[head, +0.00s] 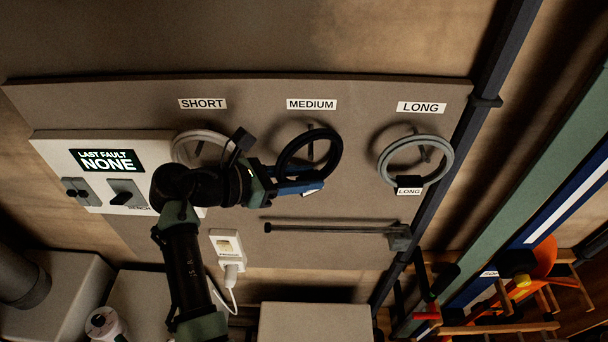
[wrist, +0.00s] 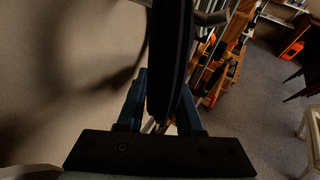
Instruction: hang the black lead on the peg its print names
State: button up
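The black lead (head: 335,142) is a coiled ring in front of the MEDIUM peg (head: 311,151), which shows inside the loop; I cannot tell whether the peg passes through it. My gripper (head: 298,186), with blue fingers, is at the ring's lower edge. In the wrist view the black lead (wrist: 168,60) stands edge-on between my fingers (wrist: 164,108), which appear closed on it. A small white tag (head: 313,191) shows by the fingers, its print unreadable. The board (head: 350,220) carries the labels SHORT (head: 202,104), MEDIUM (head: 311,104) and LONG (head: 421,107).
A grey lead (head: 447,168) with a LONG tag hangs on the LONG peg. A pale lead (head: 180,146) is at the SHORT peg, partly behind my arm. A rod (head: 330,228) sticks out below the pegs. A white plug (head: 228,254) and a dark post (head: 468,150) are nearby.

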jog(key=o, duration=0.5)
jog(key=shift+s, duration=0.1)
jog(key=b+v, duration=0.5)
jog(key=v, duration=0.8)
jog(key=shift+r, duration=0.15)
